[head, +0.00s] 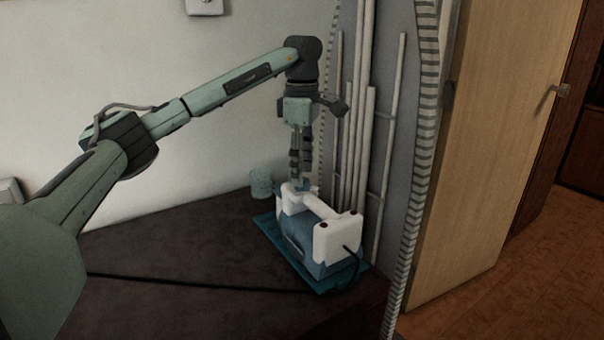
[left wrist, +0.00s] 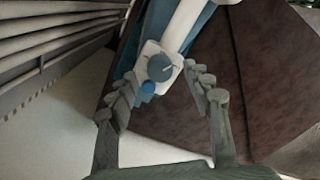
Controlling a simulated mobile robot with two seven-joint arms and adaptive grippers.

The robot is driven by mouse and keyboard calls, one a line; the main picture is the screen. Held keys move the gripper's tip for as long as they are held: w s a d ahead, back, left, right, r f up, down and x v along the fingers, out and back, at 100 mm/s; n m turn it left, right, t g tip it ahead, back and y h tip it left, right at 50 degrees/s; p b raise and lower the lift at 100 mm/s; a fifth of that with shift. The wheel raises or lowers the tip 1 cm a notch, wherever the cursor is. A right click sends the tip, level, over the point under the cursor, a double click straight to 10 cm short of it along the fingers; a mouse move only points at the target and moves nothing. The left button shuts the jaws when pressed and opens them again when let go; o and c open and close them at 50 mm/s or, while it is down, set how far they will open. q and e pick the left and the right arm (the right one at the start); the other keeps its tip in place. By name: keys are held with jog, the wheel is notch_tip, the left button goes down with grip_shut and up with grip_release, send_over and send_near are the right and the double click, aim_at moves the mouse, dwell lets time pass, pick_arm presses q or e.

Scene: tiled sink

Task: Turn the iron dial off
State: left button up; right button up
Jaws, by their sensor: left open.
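The iron (head: 305,240) is white and blue and rests on a teal mat (head: 268,222) at the right end of the dark counter. Its dial (left wrist: 160,68) is a round blue knob with a pale line, on the white front part of the iron in the left wrist view. My left gripper (head: 302,180) points down just above the far end of the iron. In the left wrist view its open fingers (left wrist: 165,98) are on either side of the dial area, with nothing held. Whether they touch the iron I cannot tell.
A grey ironing board (head: 385,110) with pale rods stands upright close to the right. A black cord (head: 200,284) runs across the counter (head: 180,250). The counter's left part is clear.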

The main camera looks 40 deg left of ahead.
pick_arm(q)
notch_tip(320, 180, up, 10)
jog(key=shift+r, duration=0.15)
dwell(0.7)
